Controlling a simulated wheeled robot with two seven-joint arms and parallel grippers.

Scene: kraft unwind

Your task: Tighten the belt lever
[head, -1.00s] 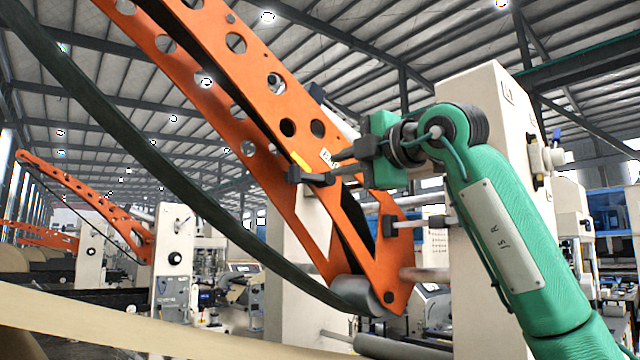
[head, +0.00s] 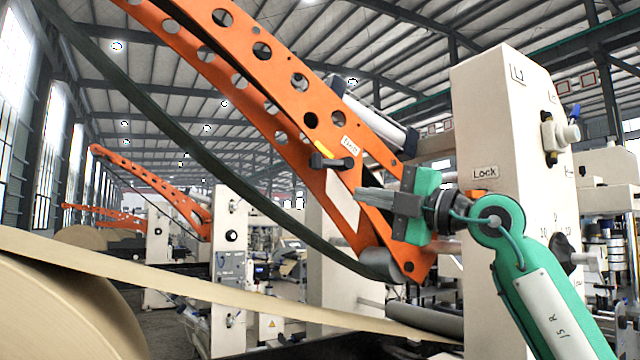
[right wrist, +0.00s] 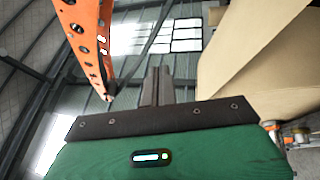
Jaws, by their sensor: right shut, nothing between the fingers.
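The belt lever (head: 332,162) is a short dark handle on the side of the orange perforated arm (head: 300,82), beside a yellow mark and a small white label. My right gripper (head: 364,204) is just below and to the right of the lever in the head view, apart from it. Its fingers point left across the lower part of the orange arm. In the right wrist view the fingers (right wrist: 157,86) are together with nothing between them, and the orange arm (right wrist: 86,35) is to their left. My left gripper is out of view.
A cream column (head: 490,120) marked "Lock" stands right behind my right arm. A kraft roll (head: 60,310) and its paper web (head: 220,293) fill the lower left. A grey roller (head: 382,266) sits at the orange arm's lower end.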

